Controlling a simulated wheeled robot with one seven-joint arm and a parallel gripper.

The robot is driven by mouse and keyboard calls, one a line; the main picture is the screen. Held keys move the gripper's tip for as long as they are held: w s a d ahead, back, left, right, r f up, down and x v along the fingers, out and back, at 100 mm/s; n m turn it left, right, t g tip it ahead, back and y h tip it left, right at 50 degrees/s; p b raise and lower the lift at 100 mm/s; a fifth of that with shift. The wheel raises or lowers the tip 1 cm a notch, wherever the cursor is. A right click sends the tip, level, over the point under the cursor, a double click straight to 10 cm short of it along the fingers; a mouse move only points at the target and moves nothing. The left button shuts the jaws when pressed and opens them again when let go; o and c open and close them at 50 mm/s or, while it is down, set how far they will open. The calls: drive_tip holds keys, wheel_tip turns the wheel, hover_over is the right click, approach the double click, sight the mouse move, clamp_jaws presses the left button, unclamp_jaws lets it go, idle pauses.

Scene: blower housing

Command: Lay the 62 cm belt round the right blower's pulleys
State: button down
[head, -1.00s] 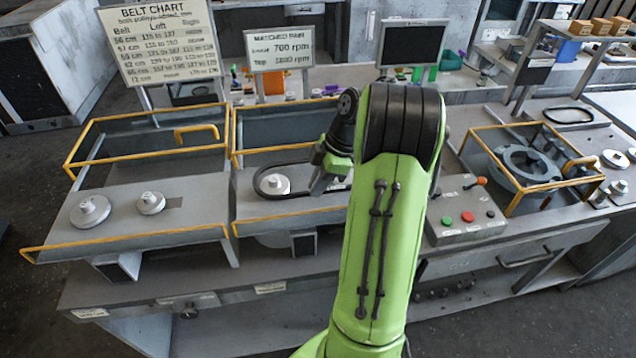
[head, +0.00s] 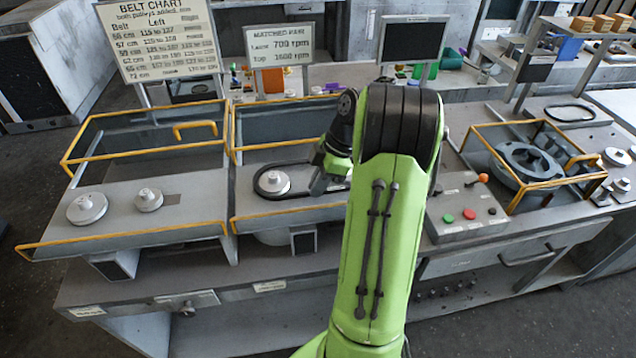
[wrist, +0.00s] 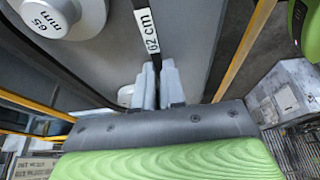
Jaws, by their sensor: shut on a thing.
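The right blower's deck (head: 290,210) carries a silver pulley (head: 273,181). The black belt (head: 258,191) loops around that pulley, close to the deck; its right part runs behind my arm. In the wrist view the belt's white "62 cm" label (wrist: 147,32) faces me, and a pulley marked "65 mm" (wrist: 45,15) sits at top left. My gripper (wrist: 158,70) is shut on the belt just below the label. It also shows in the head view (head: 318,186), right of the pulley. The blower's second pulley is hidden in the head view; a pale round part (wrist: 124,96) shows partly beside the fingers.
The left blower (head: 120,215) has two bare pulleys. Yellow guard frames (head: 190,103) are raised behind both decks. A belt chart (head: 158,40) and rpm sign (head: 280,47) stand behind. A button box (head: 467,210) and yellow-framed housing (head: 530,165) are right of my arm.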

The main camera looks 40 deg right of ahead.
idle(0.3)
drive_tip(key=shift+f+b, duration=0.4)
drive_tip(key=shift+f, duration=0.05)
drive_tip(key=shift+r, duration=0.1)
drive_tip(key=c, duration=1.1)
unclamp_jaws()
drive_tip(key=shift+c, duration=0.2)
wheel_tip(320, 180, up, 8)
drive_tip(key=p, duration=0.6)
drive_tip(key=shift+f+p, duration=0.25)
drive_tip(key=shift+p, duration=0.1)
